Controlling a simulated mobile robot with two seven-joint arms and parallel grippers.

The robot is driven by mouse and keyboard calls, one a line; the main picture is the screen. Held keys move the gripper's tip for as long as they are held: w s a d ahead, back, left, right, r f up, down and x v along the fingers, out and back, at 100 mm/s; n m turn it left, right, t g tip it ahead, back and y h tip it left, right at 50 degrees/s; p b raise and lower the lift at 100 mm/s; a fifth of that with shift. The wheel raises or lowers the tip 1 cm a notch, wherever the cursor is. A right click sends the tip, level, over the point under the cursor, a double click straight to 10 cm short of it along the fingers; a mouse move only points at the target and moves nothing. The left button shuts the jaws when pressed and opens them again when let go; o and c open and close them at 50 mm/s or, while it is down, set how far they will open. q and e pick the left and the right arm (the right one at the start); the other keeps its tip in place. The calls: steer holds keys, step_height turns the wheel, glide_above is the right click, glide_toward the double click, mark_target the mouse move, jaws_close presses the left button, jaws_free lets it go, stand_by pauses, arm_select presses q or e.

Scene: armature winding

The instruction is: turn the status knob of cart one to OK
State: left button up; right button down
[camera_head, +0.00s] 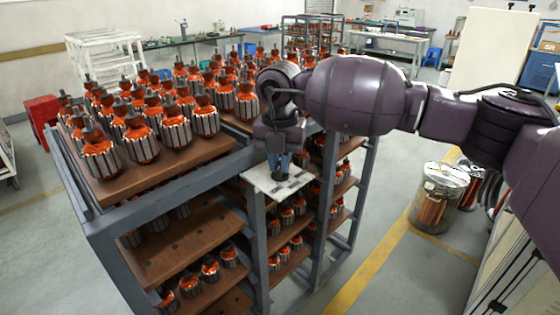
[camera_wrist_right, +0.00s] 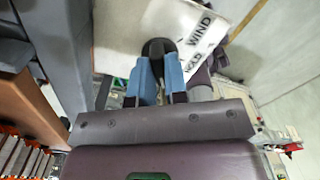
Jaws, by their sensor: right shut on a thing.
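The status knob (camera_wrist_right: 157,48) is black and stands on a pale plate (camera_wrist_right: 120,28) fixed to the cart. In the right wrist view the plate carries the words WIND and HOLD to the right of the knob; no OK label shows. My right gripper (camera_wrist_right: 160,78) has its blue fingers shut on the knob. In the head view my right gripper (camera_head: 280,160) points down over the plate (camera_head: 262,182), with the dark knob (camera_head: 279,174) under its fingers. The knob's pointing direction cannot be made out. My left gripper is not in view.
The grey-framed cart (camera_head: 215,172) carries several orange-and-steel armatures (camera_head: 138,138) on brown shelves, close beside my right wrist. A metal drum (camera_head: 438,197) stands on the floor at the right. Open floor with a yellow line (camera_head: 375,262) lies between them.

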mark_target(280, 164)
stand_by(0.6)
steer(key=c, duration=1.1)
jaws_free()
steer(key=shift+c, duration=0.2)
step_height(280, 164, up, 11)
steer(key=shift+b, duration=0.45)
